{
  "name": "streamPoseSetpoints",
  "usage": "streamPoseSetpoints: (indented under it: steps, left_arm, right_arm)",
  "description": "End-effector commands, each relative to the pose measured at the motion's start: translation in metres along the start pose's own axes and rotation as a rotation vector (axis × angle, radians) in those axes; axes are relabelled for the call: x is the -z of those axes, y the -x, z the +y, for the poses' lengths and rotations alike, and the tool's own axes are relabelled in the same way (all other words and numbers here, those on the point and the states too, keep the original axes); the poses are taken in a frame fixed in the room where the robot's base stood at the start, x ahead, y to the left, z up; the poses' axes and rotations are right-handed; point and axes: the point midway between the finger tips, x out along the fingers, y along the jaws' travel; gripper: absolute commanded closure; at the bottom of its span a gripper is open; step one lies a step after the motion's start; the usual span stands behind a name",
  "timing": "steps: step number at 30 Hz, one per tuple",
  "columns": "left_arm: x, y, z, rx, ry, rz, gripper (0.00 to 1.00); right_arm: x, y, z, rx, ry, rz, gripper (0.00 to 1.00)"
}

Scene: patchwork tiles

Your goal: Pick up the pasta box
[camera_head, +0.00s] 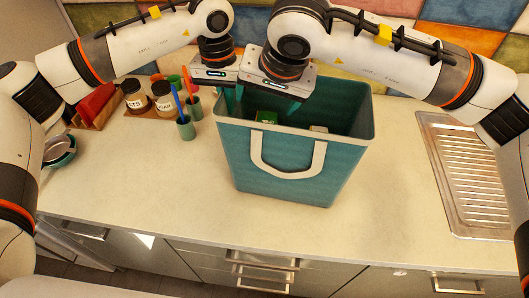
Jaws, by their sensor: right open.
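A teal bin (285,180) with a pale handle stands on the counter in the middle. Inside it a green item (266,117) and a small beige item (318,129) show only in part. I cannot tell whether either one is the pasta box. My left gripper (228,102) is over the bin's back left corner; its fingers are mostly hidden, so its opening is unclear. My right gripper (282,104) is open, pointing down over the bin's mouth, above the green item. I see nothing held in it.
Left of the bin stand a green cup (186,130) with blue utensils, two labelled jars (135,97), a red item in a wooden rack (95,103) and bowls (60,150). A metal drainer (468,175) lies at the right. The counter front (160,195) is clear.

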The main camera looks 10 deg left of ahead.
Motion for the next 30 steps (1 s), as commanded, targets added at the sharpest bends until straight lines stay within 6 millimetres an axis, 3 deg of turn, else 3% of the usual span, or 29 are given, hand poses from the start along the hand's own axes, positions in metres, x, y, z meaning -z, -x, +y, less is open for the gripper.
streamPoseSetpoints:
  steps: [4, 12, 20, 30]
  left_arm:
    - [0.0, 0.001, 0.0, 0.001, -0.001, -0.001, 1.0]
    - [0.0, 0.001, -0.001, 0.001, -0.001, -0.001, 1.0]
    - [0.0, 0.001, -0.001, 0.002, -0.002, -0.001, 1.0]
    - [0.0, 0.001, -0.001, 0.002, -0.002, 0.0, 1.0]
  right_arm:
    - [0.006, -0.028, -0.015, 0.07, 0.095, -0.021, 0.18]
    - [0.006, -0.073, -0.021, 0.082, 0.11, -0.023, 0.18]
    - [0.006, -0.095, -0.022, 0.08, 0.108, -0.022, 0.18]
    - [0.004, -0.144, -0.026, 0.08, 0.107, -0.022, 0.18]
